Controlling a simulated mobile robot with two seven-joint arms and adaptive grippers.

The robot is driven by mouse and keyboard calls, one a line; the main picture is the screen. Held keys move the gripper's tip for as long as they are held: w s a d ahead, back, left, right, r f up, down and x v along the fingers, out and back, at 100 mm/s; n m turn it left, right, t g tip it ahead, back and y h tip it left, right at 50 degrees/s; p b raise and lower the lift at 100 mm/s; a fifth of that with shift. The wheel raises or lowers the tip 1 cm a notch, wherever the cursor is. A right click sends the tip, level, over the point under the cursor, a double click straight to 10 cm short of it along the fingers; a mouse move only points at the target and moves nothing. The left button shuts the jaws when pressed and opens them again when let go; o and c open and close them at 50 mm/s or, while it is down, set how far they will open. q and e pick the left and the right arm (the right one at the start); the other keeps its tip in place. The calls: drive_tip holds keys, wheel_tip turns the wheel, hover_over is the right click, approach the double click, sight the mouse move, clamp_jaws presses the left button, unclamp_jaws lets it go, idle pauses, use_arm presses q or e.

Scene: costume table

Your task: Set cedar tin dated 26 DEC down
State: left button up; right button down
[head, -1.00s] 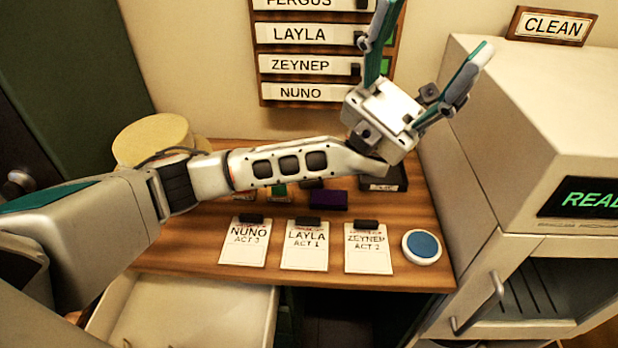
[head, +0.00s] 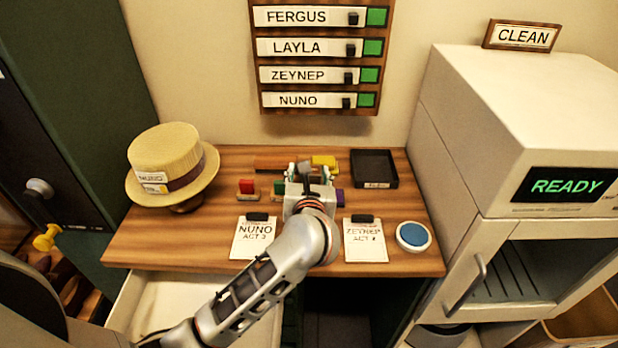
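No label reading 26 DEC is legible, so I cannot tell which thing is the cedar tin. My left gripper (head: 309,170) is low over the back middle of the wooden table (head: 180,240), among small coloured blocks. Its fingers point away from me and show slightly apart; its body hides what is between them. A red block (head: 246,187) and a green block (head: 280,187) are left of it, a purple block (head: 338,195) right, and a yellow block (head: 323,161) behind. A flat brown piece (head: 272,163) lies behind left. My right gripper is not in view.
A black tray (head: 374,168) is at the back right. Cards for Nuno (head: 254,240) and Zeynep (head: 365,242) and a blue button (head: 413,236) line the front. A straw hat (head: 168,160) stands left. A white cabinet (head: 510,130) bounds the right.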

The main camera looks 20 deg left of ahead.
sight(311, 175)
use_arm(q)
drive_tip(key=shift+s+d+f+n, duration=0.1)
drive_tip(key=shift+s+f+n, duration=0.25)
drive_tip(key=shift+f, duration=0.45)
drive_tip(key=shift+f+g+h, duration=0.3)
drive_tip(key=shift+h, duration=0.1)
drive_tip(key=b+x, duration=0.2)
drive_tip(key=x, duration=0.1)
drive_tip(key=f+b+x, duration=0.1)
drive_tip(key=b+x, duration=0.1)
drive_tip(key=x, duration=0.2)
drive_tip(key=shift+w+d+b, duration=0.1)
drive_tip(key=shift+d+b, duration=0.05)
drive_tip(key=shift+b, duration=0.25)
drive_tip(key=shift+w, duration=0.15)
drive_tip(key=shift+r, duration=0.1)
drive_tip(key=c, duration=0.9)
drive_tip(key=shift+r, duration=0.1)
